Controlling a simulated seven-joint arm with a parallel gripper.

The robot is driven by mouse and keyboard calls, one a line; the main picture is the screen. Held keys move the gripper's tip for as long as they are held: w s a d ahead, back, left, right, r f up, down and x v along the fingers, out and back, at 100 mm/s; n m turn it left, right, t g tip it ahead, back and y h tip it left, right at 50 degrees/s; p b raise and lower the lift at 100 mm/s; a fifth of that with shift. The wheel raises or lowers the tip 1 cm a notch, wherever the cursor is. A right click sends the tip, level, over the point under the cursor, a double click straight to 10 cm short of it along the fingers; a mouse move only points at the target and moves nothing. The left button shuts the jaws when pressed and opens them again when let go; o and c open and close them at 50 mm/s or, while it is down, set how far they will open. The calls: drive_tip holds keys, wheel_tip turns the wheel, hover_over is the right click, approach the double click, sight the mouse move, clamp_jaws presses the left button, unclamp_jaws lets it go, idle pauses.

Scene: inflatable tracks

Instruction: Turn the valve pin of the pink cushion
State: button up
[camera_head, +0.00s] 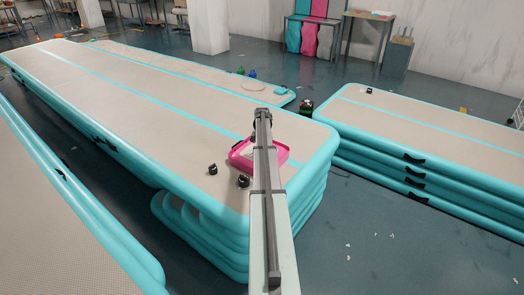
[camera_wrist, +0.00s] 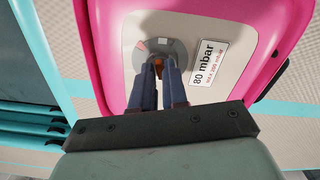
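The pink cushion (camera_head: 243,155) lies near the front right end of the long stacked track, partly hidden behind my arm. In the wrist view the cushion's pink rim (camera_wrist: 110,55) surrounds a pale grey panel. A round grey valve (camera_wrist: 141,62) sits on that panel, with a small red mark near its upper left. An orange-brown valve pin (camera_wrist: 159,68) shows at the valve's middle, between my fingertips. My gripper (camera_wrist: 160,72) has its two dark blue fingers close together, around the pin. The fingers hide much of the pin. In the head view the fingertips are hidden behind the arm.
A label reading "80 mbar" (camera_wrist: 209,64) lies right of the valve. Two small black fittings, one at the left (camera_head: 213,169) and one nearer (camera_head: 243,181), are on the beige track (camera_head: 130,110). Another track stack (camera_head: 430,120) stands right, across a floor gap.

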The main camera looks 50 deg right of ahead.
clamp_jaws()
drive_tip(key=shift+m, duration=1.5)
drive_tip(key=shift+o, duration=2.1)
unclamp_jaws()
